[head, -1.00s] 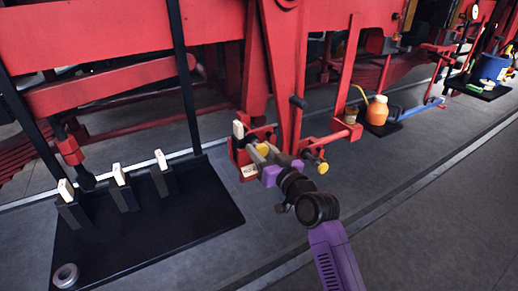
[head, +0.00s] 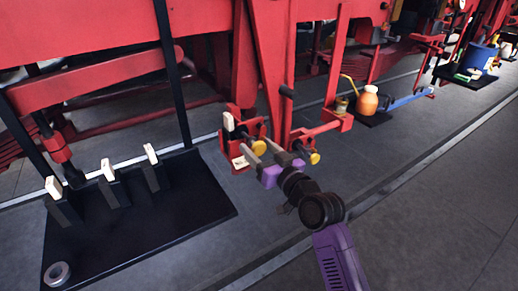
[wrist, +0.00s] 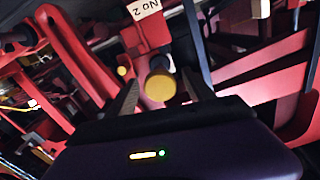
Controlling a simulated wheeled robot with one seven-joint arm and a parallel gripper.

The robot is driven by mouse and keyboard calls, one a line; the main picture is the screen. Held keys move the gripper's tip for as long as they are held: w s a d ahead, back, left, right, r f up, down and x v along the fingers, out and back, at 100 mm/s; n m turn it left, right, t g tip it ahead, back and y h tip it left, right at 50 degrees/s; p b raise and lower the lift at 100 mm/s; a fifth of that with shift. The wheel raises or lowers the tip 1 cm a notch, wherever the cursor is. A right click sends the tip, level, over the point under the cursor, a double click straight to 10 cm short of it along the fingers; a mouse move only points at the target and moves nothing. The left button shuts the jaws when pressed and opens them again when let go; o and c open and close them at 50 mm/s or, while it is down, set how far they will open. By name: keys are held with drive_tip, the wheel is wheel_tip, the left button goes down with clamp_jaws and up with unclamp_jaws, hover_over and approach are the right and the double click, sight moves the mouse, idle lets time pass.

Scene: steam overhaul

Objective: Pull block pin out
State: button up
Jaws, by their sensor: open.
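A pin with a round yellow end (head: 259,147) sits at the red bracket on the engine's underframe. In the wrist view its yellow end (wrist: 160,86) faces me, between my two dark fingers. My gripper (head: 256,152) is open, its fingers apart on either side of the yellow end. I cannot tell whether either finger touches it. A second yellow-ended pin (head: 315,158) is just right of my gripper; a smaller yellow end (wrist: 122,71) shows left in the wrist view. A white "No 2" tag (wrist: 143,8) shows above the yellow end.
A black mat (head: 195,210) at left holds several black stands with white-topped blocks and a grey ring (head: 57,274). An orange bottle (head: 367,102) and a blue bucket (head: 480,58) stand farther right. Grey floor in front is clear.

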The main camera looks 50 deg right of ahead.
drive_tip(key=b+v, duration=0.1)
drive_tip(key=v, duration=0.6)
drive_tip(key=shift+s+b, duration=0.4)
drive_tip(key=shift+r, duration=0.15)
drive_tip(key=s+a+f+n+g+y, duration=0.1)
drive_tip(key=s+a+f, duration=0.2)
drive_tip(key=s+a, duration=0.4)
drive_tip(key=s+a+f+n+y, duration=0.2)
drive_tip(key=s+a, duration=0.5)
drive_tip(key=s, duration=0.4)
drive_tip(key=s+a+f+n+g+y, duration=0.1)
drive_tip(key=s+a+f+n+y, duration=0.1)
drive_tip(key=s+a+f, duration=0.3)
drive_tip(key=s+a, duration=0.3)
drive_tip(key=s, duration=0.2)
drive_tip(key=shift+g, duration=0.3)
